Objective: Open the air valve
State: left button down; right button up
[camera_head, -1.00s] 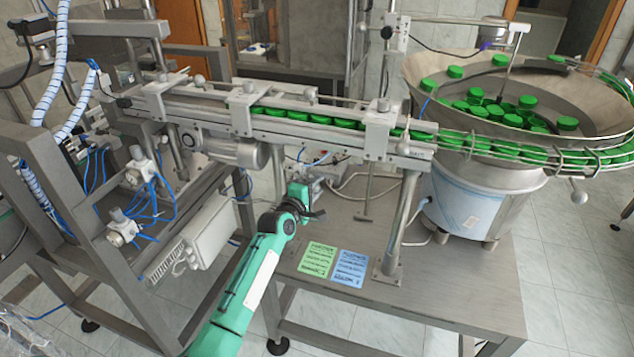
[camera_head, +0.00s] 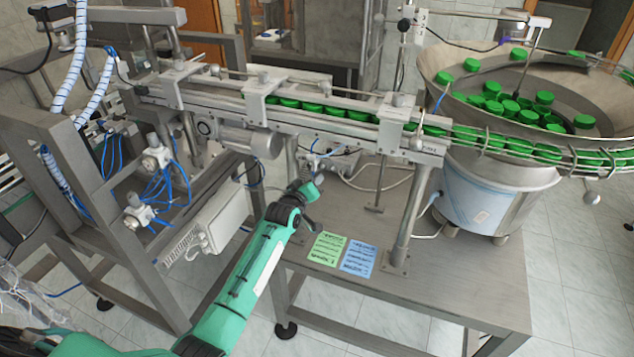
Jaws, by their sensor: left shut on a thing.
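My left gripper (camera_head: 310,192) is at the end of the green arm, under the conveyor and just above the table's left part. It is shut on a small part of the air valve unit (camera_head: 328,160), a grey fitting with a thin blue hose. The gripper and wrist hide most of the held part, so the handle's position cannot be told. My right gripper is not in view.
The conveyor (camera_head: 345,125) with green caps runs above the gripper. A support post (camera_head: 408,215) stands to the right, beside a green card (camera_head: 327,248) and a blue card (camera_head: 358,260). A cap bowl (camera_head: 450,85) is at right. White regulators (camera_head: 157,157) with blue hoses are at left.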

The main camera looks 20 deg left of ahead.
pick_arm(q)
jog(key=shift+a+m+y, duration=0.3)
jog(key=shift+a+m, duration=0.15)
jog(key=shift+m, duration=0.25)
jog(key=c, duration=1.1)
grip_release()
jog(key=shift+s, duration=0.1)
jog(key=shift+s+a+r+b, duration=0.1)
jog(key=shift+s+r+b, duration=0.4)
jog(key=shift+s, duration=1.75)
jog(key=shift+s+a+r+b, duration=0.1)
jog(key=shift+s+r+b, duration=0.4)
jog(key=shift+s, duration=1.7)
jog(key=shift+s+a+r+b, duration=0.1)
jog(key=shift+s+r+b, duration=0.4)
jog(key=shift+s, duration=1.75)
jog(key=shift+f, duration=0.2)
